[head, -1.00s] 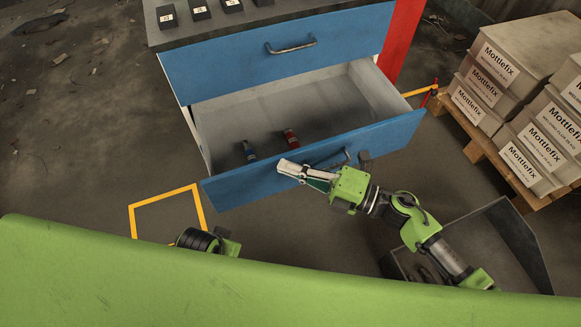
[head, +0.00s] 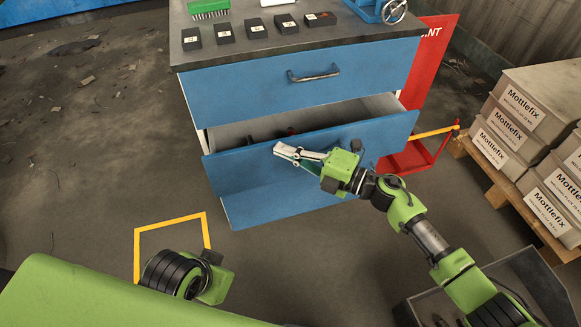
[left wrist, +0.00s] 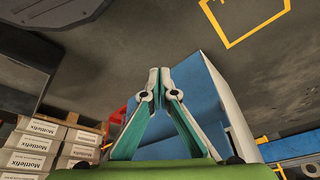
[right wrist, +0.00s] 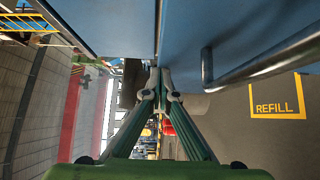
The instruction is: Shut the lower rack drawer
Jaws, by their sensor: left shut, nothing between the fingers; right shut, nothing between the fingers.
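The lower rack drawer (head: 240,165) is a blue-fronted drawer under the closed upper drawer (head: 255,90). It stands partly open, with a narrow gap showing its grey inside. A red item (head: 292,131) shows in it, mostly hidden by the front. My right gripper (head: 278,152) is shut and empty at the lower drawer's front; I cannot tell if it touches. In the right wrist view its fingertips (right wrist: 159,78) are close to blue panels, with a bar handle (right wrist: 265,60) to the right. My left gripper (left wrist: 158,78) is shut and empty, seen in the left wrist view.
The rack top (head: 300,35) holds several small black labelled blocks and a blue vise (head: 380,10). A red panel (head: 428,60) stands behind right. Stacked Mottlefix boxes (head: 515,105) sit on a pallet at right. A yellow floor outline (head: 170,222) lies front left.

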